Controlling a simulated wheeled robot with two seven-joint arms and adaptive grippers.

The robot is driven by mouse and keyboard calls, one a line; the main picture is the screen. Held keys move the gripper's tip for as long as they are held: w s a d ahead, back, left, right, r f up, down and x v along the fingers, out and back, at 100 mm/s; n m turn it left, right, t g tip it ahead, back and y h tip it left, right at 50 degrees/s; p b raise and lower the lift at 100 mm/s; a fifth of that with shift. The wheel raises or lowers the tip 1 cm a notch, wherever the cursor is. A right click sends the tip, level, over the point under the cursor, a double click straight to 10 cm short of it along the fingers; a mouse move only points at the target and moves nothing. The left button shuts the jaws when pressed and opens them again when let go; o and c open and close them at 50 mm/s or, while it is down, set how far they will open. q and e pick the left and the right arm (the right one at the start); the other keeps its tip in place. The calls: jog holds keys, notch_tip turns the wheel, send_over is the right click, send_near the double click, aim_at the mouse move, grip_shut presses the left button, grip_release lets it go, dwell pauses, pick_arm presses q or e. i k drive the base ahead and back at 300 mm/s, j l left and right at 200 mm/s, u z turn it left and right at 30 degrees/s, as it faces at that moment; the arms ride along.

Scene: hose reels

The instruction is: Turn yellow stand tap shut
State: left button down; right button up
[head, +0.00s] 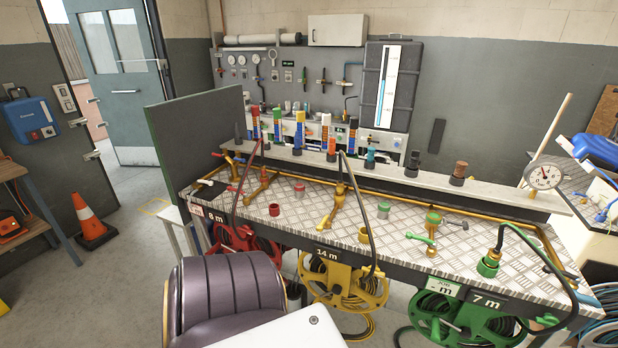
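The yellow stand tap (339,200) stands on the checker-plate bench in the middle of the head view. Its yellow lever (326,222) points down and toward the front left. A dark hose (360,212) arches from beside the tap to the yellow reel (345,284) under the 14 m label. A loose-looking yellow fitting (364,235) sits right of the tap, on the bench. Neither gripper shows in the head view. I cannot tell from here whether the tap is open or shut.
The bench (300,212) also carries a red tap (236,188) at left and a green tap (424,239) at right. A dark padded chair (226,298) stands before its left part. Open floor lies left, near an orange cone (91,224).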

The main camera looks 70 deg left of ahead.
aim_at(327, 218)
jog(key=u, duration=2)
